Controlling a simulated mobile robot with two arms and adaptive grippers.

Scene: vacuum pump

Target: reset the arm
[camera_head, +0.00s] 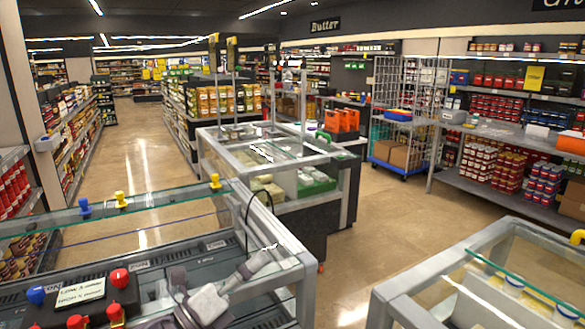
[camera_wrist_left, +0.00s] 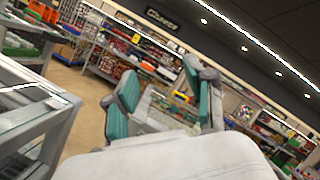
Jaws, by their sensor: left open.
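My left gripper (camera_head: 258,264) shows in the head view, low and left of centre, over the glass-topped case in front of me. It is grey, and my arm runs down from it to the bottom edge. In the left wrist view the gripper (camera_wrist_left: 163,98) has its two teal-padded fingers spread apart with nothing held between them. Store shelves show far beyond the fingers. My right gripper is in neither view. No vacuum pump can be made out.
A near case (camera_head: 296,240) with a grey frame lies under and around my left arm. A panel with red and blue knobs (camera_head: 118,277) is at lower left. Another glass case (camera_head: 400,292) stands at lower right. Open floor (camera_head: 375,225) lies between the cases and shelves.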

